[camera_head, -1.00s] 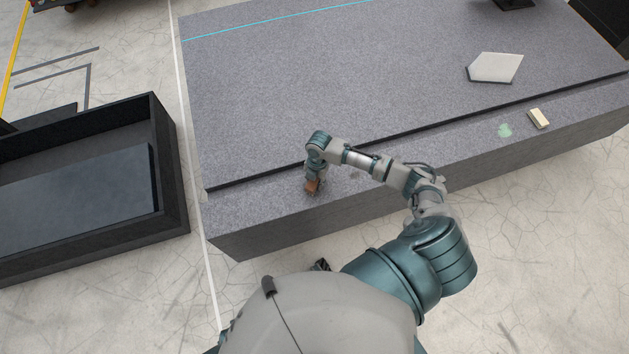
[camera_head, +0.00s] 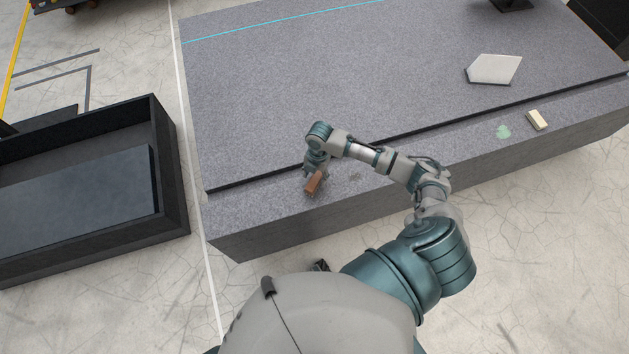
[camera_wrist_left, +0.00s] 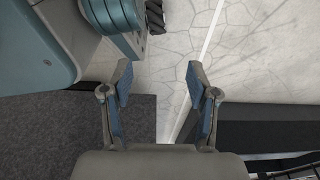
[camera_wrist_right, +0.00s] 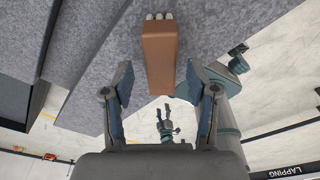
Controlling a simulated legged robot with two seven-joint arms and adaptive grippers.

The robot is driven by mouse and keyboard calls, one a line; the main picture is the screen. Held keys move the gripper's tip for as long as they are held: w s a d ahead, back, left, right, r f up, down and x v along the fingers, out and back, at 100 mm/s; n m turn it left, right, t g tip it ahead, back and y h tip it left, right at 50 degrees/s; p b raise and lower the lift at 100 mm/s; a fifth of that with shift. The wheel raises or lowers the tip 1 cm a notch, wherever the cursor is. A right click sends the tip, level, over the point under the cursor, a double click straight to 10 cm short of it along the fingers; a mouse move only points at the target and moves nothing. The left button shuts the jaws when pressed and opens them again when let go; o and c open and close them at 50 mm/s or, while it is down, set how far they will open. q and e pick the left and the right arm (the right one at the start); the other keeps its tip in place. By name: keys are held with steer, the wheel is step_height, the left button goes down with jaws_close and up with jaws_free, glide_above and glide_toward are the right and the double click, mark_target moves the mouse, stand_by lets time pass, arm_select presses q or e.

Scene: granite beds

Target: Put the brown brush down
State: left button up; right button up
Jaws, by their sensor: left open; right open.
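The brown brush (camera_head: 314,182) lies on the front ledge of the granite bed (camera_head: 265,207). In the right wrist view the brush (camera_wrist_right: 160,55) shows as a long brown block with pale tufts at its far end. My right gripper (camera_wrist_right: 158,85) is open, with a finger to either side of the brush's near end and gaps between. My left gripper (camera_wrist_left: 160,80) is open and empty in the left wrist view, over the floor beside the bed.
A light grey plate (camera_head: 494,69) lies on the raised bed top. A black tray (camera_head: 173,160) stands on the floor at the left.

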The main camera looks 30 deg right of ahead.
mark_target(316, 176)
arm_select(q)
steer(key=shift+s+a+f+p, duration=0.35)
steer(key=shift+s+f, duration=0.25)
steer(key=shift+s, duration=0.25)
arm_select(e)
steer(key=r, duration=0.7)
steer(key=shift+w+d+r, duration=0.1)
steer(key=shift+w+d, duration=0.15)
steer(key=shift+d, duration=0.05)
steer(key=s+a+f+m+t+y, duration=0.1)
steer(key=s+a+f+m, duration=0.25)
steer(key=s+a, duration=0.2)
steer(key=s+a+f+m+t, duration=0.1)
steer(key=s+a+f+m, duration=0.1)
steer(key=s+a+m, duration=0.3)
steer(key=s+d+r+m+t+h, duration=0.1)
steer(key=s+d+m, duration=0.1)
steer(key=s+m, duration=0.45)
steer(key=s+d+r+m+t+h, duration=0.1)
steer(key=s+d+r+m, duration=0.1)
steer(key=s+m, duration=0.4)
step_height(316, 176, down, 29)
steer(key=s+m+g, duration=0.1)
steer(key=s, duration=0.1)
steer(key=s+d+f, duration=0.1)
steer(key=s+f, duration=0.5)
steer(key=f, duration=0.2)
steer(key=shift+s+g, duration=0.35)
steer(key=shift+g, duration=0.05)
